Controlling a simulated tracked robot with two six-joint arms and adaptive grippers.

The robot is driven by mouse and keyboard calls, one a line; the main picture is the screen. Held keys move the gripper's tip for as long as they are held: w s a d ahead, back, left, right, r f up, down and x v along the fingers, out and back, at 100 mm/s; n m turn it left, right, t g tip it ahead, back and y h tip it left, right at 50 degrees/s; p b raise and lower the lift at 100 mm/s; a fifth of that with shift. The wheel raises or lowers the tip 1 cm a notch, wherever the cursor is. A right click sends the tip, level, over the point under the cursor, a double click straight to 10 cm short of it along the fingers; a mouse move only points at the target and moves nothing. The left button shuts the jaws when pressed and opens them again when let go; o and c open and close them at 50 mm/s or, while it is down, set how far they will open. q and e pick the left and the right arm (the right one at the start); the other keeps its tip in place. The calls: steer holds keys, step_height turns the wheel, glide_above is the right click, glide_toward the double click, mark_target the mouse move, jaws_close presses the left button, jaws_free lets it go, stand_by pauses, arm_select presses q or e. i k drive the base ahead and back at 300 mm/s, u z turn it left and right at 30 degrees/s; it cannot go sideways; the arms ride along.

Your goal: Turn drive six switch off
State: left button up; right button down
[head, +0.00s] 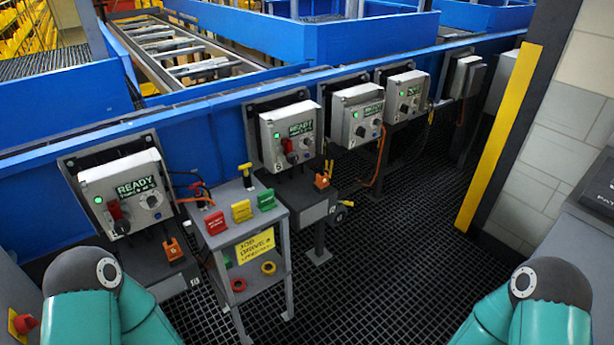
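Several grey drive control boxes line the blue conveyor side. The nearest box (100,176) at left has a lit READY display, a green light, a red-and-black switch handle (116,211) and a round knob. The second box (268,125) also shows READY and a red-and-black handle (288,146). A third box (343,100) and a fourth box (394,82) have green displays and dark knobs.
A grey cart (242,195) with red, yellow and green tags and a yellow job sign (255,245) stands between the first two boxes. A yellow-striped post (500,135) and a grey cabinet (575,250) are at right. The grated floor (400,250) is open in the middle.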

mark_target(293, 159)
steer(key=u, duration=0.15)
steer(key=i, duration=0.9)
steer(key=z, duration=0.1)
